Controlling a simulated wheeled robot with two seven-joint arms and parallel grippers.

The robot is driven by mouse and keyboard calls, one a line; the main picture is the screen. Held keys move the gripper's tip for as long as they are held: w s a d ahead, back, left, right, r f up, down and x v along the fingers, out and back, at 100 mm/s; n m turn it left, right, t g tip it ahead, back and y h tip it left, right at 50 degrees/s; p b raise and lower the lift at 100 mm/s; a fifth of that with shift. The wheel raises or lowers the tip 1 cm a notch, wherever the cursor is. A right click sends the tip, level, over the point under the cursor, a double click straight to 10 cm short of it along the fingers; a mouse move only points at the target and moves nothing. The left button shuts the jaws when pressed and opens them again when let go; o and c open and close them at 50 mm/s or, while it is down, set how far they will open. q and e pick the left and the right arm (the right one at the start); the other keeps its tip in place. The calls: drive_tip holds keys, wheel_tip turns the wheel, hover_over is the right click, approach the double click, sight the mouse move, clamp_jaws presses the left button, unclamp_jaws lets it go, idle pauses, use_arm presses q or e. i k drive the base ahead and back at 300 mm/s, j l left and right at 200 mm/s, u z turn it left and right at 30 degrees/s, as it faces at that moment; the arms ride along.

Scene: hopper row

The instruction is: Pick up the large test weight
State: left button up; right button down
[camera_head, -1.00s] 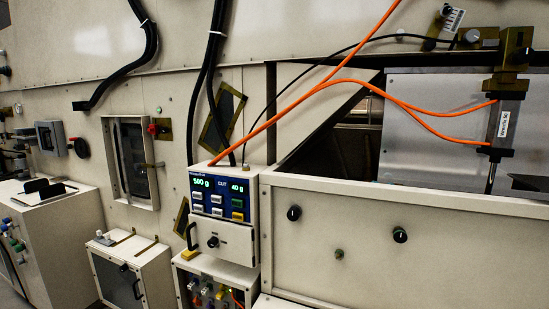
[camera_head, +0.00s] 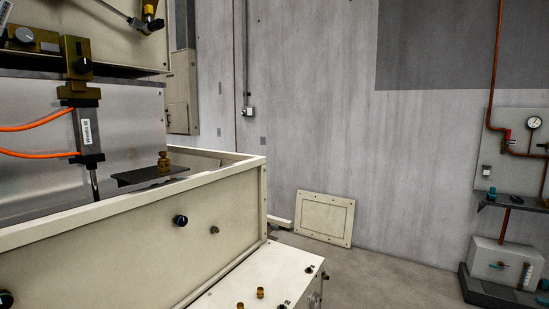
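A brass, stepped piece shaped like a weight (camera_head: 164,162) stands upright on a dark flat plate (camera_head: 135,178) inside the open-topped cream hopper housing (camera_head: 130,235), at left of centre in the head view. Two smaller brass pieces stand on the white cabinet top at the bottom: one brass piece (camera_head: 260,292) and another brass piece (camera_head: 240,305) cut by the lower edge. I cannot read any marking on them, so which is the large test weight is not certain. Neither of my grippers is in view.
A cylinder with orange hoses (camera_head: 86,130) hangs left of the plate. The housing's raised front wall and dark knobs (camera_head: 180,220) stand before it. A panel (camera_head: 325,218) leans on the grey wall. Pipework with a gauge (camera_head: 534,122) is at right. The floor (camera_head: 385,280) between is clear.

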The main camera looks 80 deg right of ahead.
sight(164, 163)
drive_tip(key=z, duration=1.7)
